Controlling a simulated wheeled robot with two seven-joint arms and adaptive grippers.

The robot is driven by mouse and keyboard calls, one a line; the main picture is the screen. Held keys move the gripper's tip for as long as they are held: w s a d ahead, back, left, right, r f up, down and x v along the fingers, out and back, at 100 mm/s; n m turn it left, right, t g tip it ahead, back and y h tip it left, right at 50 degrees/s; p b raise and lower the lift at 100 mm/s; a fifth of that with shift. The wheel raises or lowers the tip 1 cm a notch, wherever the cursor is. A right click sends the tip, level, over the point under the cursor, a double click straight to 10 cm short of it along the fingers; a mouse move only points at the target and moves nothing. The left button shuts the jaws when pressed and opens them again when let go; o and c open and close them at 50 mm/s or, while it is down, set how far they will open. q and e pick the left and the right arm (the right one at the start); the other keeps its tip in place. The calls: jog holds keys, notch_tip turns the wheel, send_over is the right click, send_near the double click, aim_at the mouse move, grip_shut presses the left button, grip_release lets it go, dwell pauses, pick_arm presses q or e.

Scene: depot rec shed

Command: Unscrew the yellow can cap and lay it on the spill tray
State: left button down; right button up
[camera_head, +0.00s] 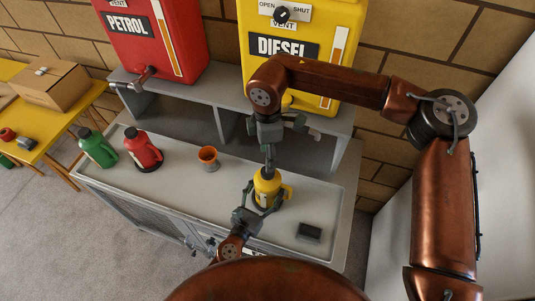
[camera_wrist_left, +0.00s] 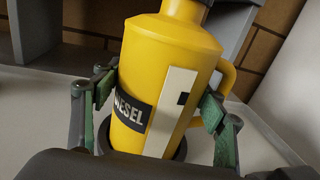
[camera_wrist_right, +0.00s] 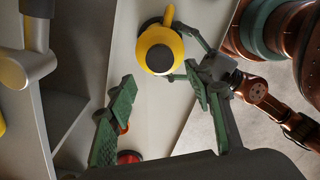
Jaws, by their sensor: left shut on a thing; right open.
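The yellow can (camera_head: 267,188), with a DIESEL label in the left wrist view (camera_wrist_left: 160,60), stands upright on the grey counter. My left gripper (camera_head: 247,208) is shut around its body. Its dark round cap (camera_wrist_right: 160,58) shows on top of the can from above in the right wrist view. My right gripper (camera_wrist_right: 160,78) is open and empty. In the head view it points down just above the can's top and hides most of the cap. A small dark tray-like piece (camera_head: 309,232) lies to the right of the can; I cannot tell whether it is the spill tray.
A green can (camera_head: 97,148), a red can (camera_head: 143,150) and an orange cup (camera_head: 208,158) stand left on the counter (camera_head: 190,203). Red petrol and yellow diesel tanks rise behind, on a grey shelf. A yellow table (camera_head: 62,125) with a cardboard box is far left.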

jog(key=shift+m, duration=0.7)
jog(key=shift+f, duration=0.3)
notch_tip(320, 180, down, 7)
jog(key=shift+f, duration=0.2)
